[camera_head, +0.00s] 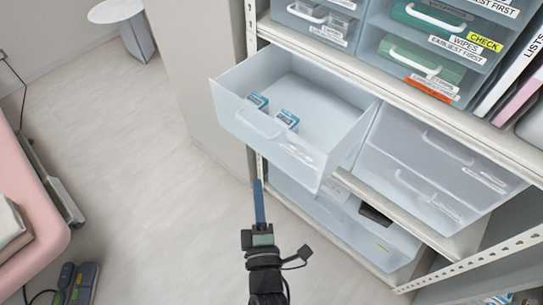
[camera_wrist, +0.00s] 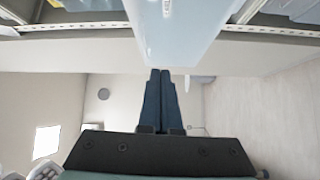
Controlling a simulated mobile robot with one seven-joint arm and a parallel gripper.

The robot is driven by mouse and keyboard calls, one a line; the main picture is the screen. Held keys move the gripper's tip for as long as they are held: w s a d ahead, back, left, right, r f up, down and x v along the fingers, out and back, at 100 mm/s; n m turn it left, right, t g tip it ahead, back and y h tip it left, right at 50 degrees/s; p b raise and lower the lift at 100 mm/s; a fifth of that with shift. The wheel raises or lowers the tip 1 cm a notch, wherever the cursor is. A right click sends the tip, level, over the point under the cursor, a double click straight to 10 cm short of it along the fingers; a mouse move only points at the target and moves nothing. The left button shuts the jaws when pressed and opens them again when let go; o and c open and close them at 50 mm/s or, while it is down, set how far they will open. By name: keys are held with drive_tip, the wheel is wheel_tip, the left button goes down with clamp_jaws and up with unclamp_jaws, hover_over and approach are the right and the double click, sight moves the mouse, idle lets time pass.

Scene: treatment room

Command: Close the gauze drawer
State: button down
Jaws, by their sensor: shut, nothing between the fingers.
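A translucent pale drawer (camera_head: 235,108) is pulled well out of the shelf unit. Two small blue-and-white packs (camera_head: 287,119) lie inside it. Its front has a handle and a label too small to read, so I cannot confirm it says gauze. My gripper (camera_head: 258,183) is shut and empty, below and in front of the drawer's front face. A gap seems to show between them. In the wrist view the shut blue fingers (camera_wrist: 160,74) point towards a pale blue panel (camera_wrist: 172,35), apparently this drawer.
A shut drawer (camera_head: 430,165) is on the right, with a lower bin (camera_head: 345,215) beneath. Labelled drawers (camera_head: 430,50) fill the shelf above. A pink padded couch (camera_head: 35,190) stands at left. The floor (camera_head: 130,140) between is clear.

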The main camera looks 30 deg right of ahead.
wheel_tip(320, 180, down, 3)
drive_tip(key=s, duration=0.2)
approach(273, 145)
drive_tip(key=w+a, duration=0.2)
drive_tip(key=w, duration=0.3)
drive_tip(key=shift+n+g, duration=0.3)
drive_tip(key=shift+w+d+r+b, duration=0.1)
drive_tip(key=shift+w+d+b, duration=0.1)
drive_tip(key=shift+d+b, duration=0.85)
drive_tip(key=shift+w+d+r+b, duration=0.1)
drive_tip(key=shift+w+d+b, duration=0.05)
drive_tip(key=shift+d+b, duration=0.9)
